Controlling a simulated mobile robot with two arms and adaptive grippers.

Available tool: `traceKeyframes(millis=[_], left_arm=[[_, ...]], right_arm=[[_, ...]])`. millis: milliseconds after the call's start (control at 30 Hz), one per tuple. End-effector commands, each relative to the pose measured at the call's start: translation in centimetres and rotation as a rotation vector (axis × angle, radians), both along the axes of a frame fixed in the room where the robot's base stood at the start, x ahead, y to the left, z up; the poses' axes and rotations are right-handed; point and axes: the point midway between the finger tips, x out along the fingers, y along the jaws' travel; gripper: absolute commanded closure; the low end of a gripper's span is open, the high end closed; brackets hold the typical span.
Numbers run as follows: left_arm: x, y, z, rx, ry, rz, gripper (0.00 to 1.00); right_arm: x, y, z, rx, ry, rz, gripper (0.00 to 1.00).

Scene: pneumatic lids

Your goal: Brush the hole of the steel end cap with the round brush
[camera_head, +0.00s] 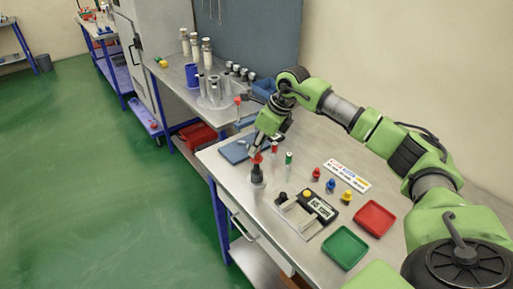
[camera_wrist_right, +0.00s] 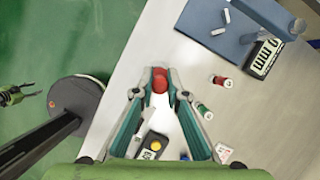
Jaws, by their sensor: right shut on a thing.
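My right gripper (camera_head: 259,153) is shut on a red knob-like top (camera_head: 257,159) near the bench's left edge. The wrist view shows this red top (camera_wrist_right: 160,80) between the fingertips (camera_wrist_right: 160,78). Below it is a dark, upright body (camera_head: 257,174); I cannot tell whether this is the round brush in a holder. A blue mat (camera_head: 236,152) lies just behind the gripper. Small pale cylinders (camera_wrist_right: 218,32) lie on it in the wrist view; I cannot tell whether one is the steel end cap. My left gripper (camera_wrist_right: 22,93) appears small at the left there, fingers apart and empty.
Small red, blue and yellow parts (camera_head: 331,185), a display device (camera_head: 320,207), a red tray (camera_head: 374,219) and a green tray (camera_head: 345,248) occupy the front. Several cylinders (camera_head: 206,50) stand on the back table.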

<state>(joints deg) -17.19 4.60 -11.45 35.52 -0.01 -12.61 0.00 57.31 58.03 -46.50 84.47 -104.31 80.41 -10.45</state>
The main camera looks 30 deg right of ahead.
Motion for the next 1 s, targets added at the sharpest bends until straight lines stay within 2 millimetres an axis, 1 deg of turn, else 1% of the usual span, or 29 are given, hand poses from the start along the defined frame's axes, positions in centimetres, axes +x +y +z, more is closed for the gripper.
traceKeyframes(millis=[200,367,567,800,900,1000], left_arm=[[0.0,0.0,-1.0,0.0,0.0,0.0,0.6],[0.0,0.0,-1.5,0.0,0.0,0.0,0.6],[0.0,0.0,-1.0,0.0,0.0,0.0,0.6],[0.0,0.0,-0.1,0.0,0.0,0.0,0.6],[0.0,0.0,0.0,0.0,0.0,0.0,0.6],[0.0,0.0,-0.1,0.0,0.0,0.0,0.6]], right_arm=[[0.0,0.0,-1.4,0.0,0.001,0.0,1.0],[0.0,0.0,-2.0,0.0,0.001,0.0,1.0],[0.0,0.0,-1.5,0.0,0.0,0.0,1.0],[0.0,0.0,-0.1,0.0,-0.001,0.0,1.0],[0.0,0.0,0.1,0.0,0.0,0.0,1.0],[0.0,0.0,-0.1,0.0,0.0,0.0,1.0]])
